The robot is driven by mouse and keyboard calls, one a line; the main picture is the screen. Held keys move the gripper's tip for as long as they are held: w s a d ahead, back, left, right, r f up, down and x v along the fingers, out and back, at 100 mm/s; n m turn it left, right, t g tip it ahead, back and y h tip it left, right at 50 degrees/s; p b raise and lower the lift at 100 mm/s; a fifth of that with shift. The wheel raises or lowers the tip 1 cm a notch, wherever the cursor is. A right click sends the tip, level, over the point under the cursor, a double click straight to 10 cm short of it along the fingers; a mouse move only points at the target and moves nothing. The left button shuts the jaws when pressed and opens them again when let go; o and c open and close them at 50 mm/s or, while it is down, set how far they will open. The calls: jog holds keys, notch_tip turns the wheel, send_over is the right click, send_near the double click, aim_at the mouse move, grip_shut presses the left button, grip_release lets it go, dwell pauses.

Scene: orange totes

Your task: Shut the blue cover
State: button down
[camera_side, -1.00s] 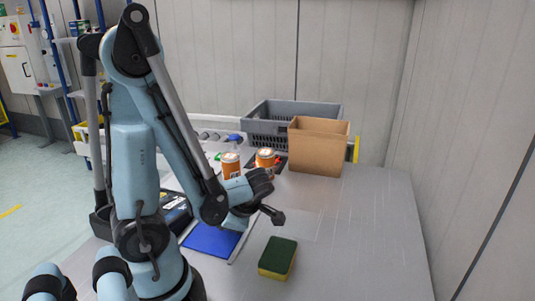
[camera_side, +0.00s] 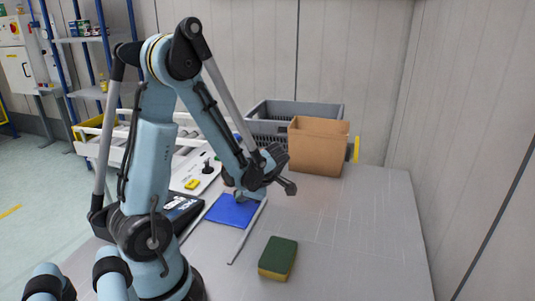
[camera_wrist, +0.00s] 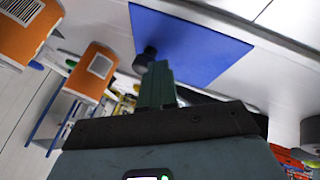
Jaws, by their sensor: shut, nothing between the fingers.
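The blue cover (camera_side: 232,211) is a flat panel lying low on the table, beside a thin light rail (camera_side: 247,235). A strip of table shows in front of it. In the wrist view the cover (camera_wrist: 195,45) fills the upper middle. My gripper (camera_side: 241,195) is low at the cover's far part, below my wrist. In the wrist view its dark green fingers (camera_wrist: 157,85) are shut and empty. A short black knob (camera_wrist: 145,59) shows at their tips, over the blue surface. I cannot tell whether the fingers touch it.
A green and yellow sponge (camera_side: 278,258) lies on the near table. A cardboard box (camera_side: 319,146) and a grey crate (camera_side: 290,114) stand behind. Orange containers (camera_wrist: 88,70) show in the wrist view. A black device (camera_side: 182,210) is left of the cover. The right table is clear.

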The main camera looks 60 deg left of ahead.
aim_at(246, 216)
jog(key=shift+w+a, duration=0.45)
jog(key=shift+a, duration=0.1)
jog(key=d, duration=0.2)
jog(key=s+d, duration=0.1)
jog(key=d, duration=0.1)
jog(key=shift+s+d+r, duration=0.1)
jog(key=shift+s+r, duration=0.05)
jog(key=shift+s, duration=0.05)
jog(key=w+d+r+m+t+h, duration=0.1)
jog(key=d+r+m+t+h, duration=0.1)
jog(key=d+m, duration=0.4)
jog(key=w+d+r+m+t+h, duration=0.2)
jog(key=d+r+m+t, duration=0.2)
jog(key=m, duration=1)
jog(key=w+d+r+m+t+h, duration=0.2)
jog(key=d+r+m, duration=0.3)
jog(key=m, duration=0.6)
jog(key=d+t, duration=0.1)
jog(key=d, duration=0.1)
jog(key=shift+d+t+h, duration=0.35)
jog(key=shift+t+h, duration=0.05)
